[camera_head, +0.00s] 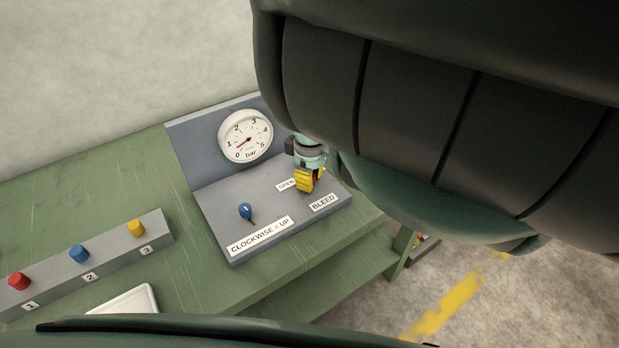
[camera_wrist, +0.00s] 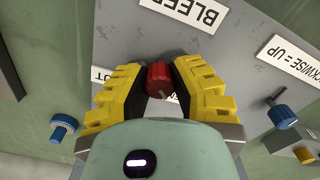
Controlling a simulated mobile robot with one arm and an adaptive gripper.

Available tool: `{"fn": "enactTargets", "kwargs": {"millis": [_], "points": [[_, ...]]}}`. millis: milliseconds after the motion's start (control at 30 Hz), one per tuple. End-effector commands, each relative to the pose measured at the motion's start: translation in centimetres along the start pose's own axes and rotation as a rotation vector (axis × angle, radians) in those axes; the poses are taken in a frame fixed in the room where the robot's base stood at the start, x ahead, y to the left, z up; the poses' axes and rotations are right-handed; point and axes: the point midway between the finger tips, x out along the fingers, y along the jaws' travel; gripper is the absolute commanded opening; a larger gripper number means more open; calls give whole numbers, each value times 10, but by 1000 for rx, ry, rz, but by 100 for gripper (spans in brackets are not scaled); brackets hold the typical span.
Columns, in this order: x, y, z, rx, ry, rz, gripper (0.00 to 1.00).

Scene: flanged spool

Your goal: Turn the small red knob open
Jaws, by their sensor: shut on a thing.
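The small red knob (camera_wrist: 159,82) sits between the two yellow fingers of my gripper (camera_wrist: 159,75) in the wrist view, below the BLEED label. The fingers are shut on its sides. In the head view my gripper (camera_head: 306,180) is over the right part of the grey panel (camera_head: 235,200), beside the OPEN label (camera_head: 286,185) and the BLEED label (camera_head: 324,202). The knob is mostly hidden there by the fingers. Its exact turn angle cannot be told.
A blue knob (camera_head: 245,211) stands left of my gripper, above a CLOCKWISE = UP label (camera_head: 260,236). A pressure gauge (camera_head: 245,136) on the upright back reads low, between 0 and 1. A grey strip (camera_head: 108,254) with red, blue and yellow knobs lies on the green bench (camera_head: 120,190).

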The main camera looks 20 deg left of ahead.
Motion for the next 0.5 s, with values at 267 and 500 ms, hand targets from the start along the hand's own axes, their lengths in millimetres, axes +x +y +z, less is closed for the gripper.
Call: {"fn": "enactTargets", "kwargs": {"millis": [267,500], "points": [[1,0,2,-156,-3,-2,0],[1,1,2,-219,-3,-1,0]]}}
